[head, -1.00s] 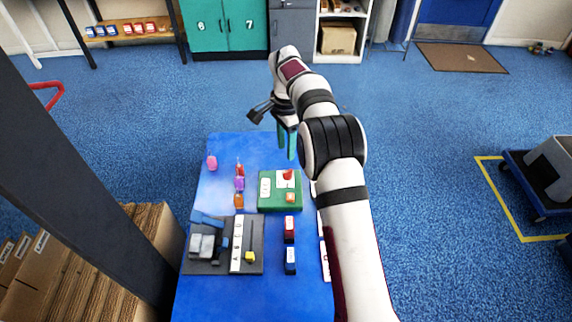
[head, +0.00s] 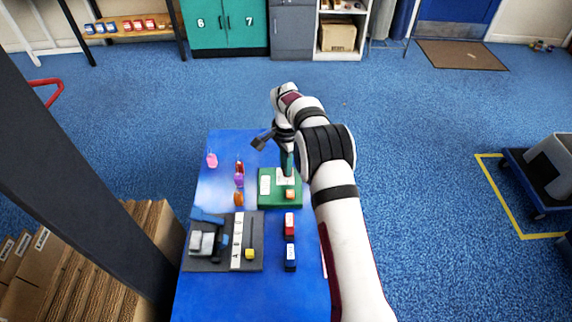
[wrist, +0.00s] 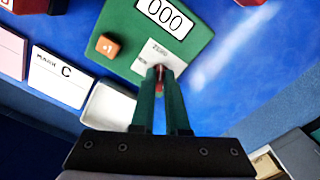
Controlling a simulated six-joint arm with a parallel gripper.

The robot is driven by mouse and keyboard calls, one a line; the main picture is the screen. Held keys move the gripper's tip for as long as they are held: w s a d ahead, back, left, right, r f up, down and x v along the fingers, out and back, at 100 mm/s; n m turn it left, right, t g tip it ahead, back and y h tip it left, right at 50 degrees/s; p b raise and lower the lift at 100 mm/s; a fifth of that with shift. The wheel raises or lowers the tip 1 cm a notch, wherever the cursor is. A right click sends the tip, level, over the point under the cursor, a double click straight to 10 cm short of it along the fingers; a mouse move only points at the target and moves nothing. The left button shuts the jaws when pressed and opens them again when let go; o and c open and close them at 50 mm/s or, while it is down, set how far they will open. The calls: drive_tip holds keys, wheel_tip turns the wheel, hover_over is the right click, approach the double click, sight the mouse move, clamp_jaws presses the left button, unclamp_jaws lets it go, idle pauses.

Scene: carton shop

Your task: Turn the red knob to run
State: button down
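The red knob (wrist: 160,78) shows as a small red patch between the two green fingers of my gripper (wrist: 160,72) in the wrist view. The fingers stand around it with a narrow gap; I cannot tell whether they press on it. The knob sits at a white label plate (wrist: 152,55) marked "ZERO" and a second, partly hidden word, on the green panel (wrist: 190,40). In the head view my gripper (head: 287,172) points down over the panel's back right and hides the knob. The way the knob points is hidden.
The panel has a counter (wrist: 163,14) reading 000 and an orange +1 button (wrist: 107,46). A grey fixture with a yellow slider (head: 249,254) stands left of a red block (head: 289,225) and a blue block (head: 290,258). Several small coloured items stand at the back left.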

idle(0.5)
drive_tip(key=n, duration=0.6)
drive_tip(key=shift+s, duration=0.1)
drive_tip(key=n, duration=0.5)
drive_tip(key=shift+d+n, duration=0.2)
drive_tip(key=shift+n, duration=0.2)
idle(0.3)
drive_tip(key=c, duration=0.9)
unclamp_jaws()
